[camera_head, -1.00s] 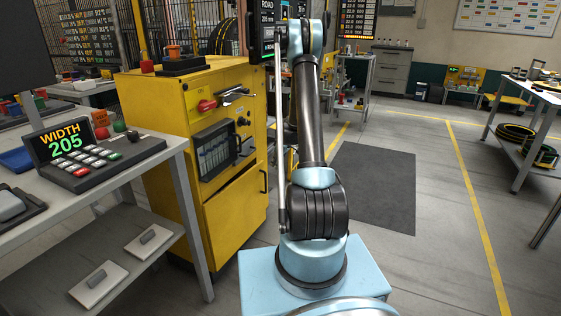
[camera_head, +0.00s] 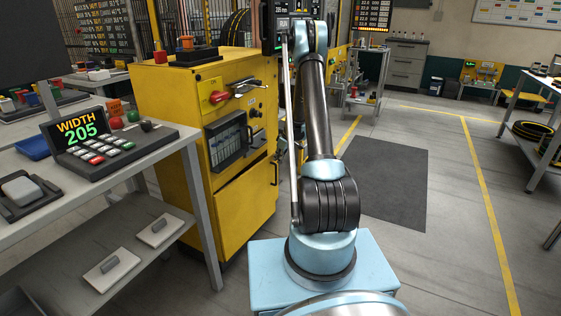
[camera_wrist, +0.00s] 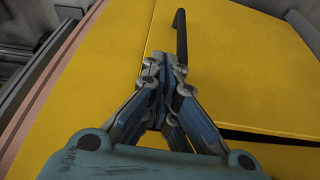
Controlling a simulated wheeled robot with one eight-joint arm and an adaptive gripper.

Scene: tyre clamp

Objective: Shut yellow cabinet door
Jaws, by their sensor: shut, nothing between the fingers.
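The yellow cabinet (camera_head: 165,115) stands left of my arm in the head view. Its lower yellow door (camera_head: 243,205) has a dark gap along its slanted top edge, so it looks slightly ajar. A black upright handle (camera_head: 275,170) is at the door's right side. In the wrist view, yellow panels fill most of the picture, and a black handle (camera_wrist: 181,38) rises just beyond the fingertips. My gripper (camera_wrist: 160,62) is shut and empty in front of the yellow surface; I cannot tell whether it touches. In the head view it is hidden by my arm.
A grey bench (camera_head: 125,185) with a keypad display (camera_head: 100,140) stands close on the left. Open floor with a dark mat (camera_head: 385,185) lies to the right.

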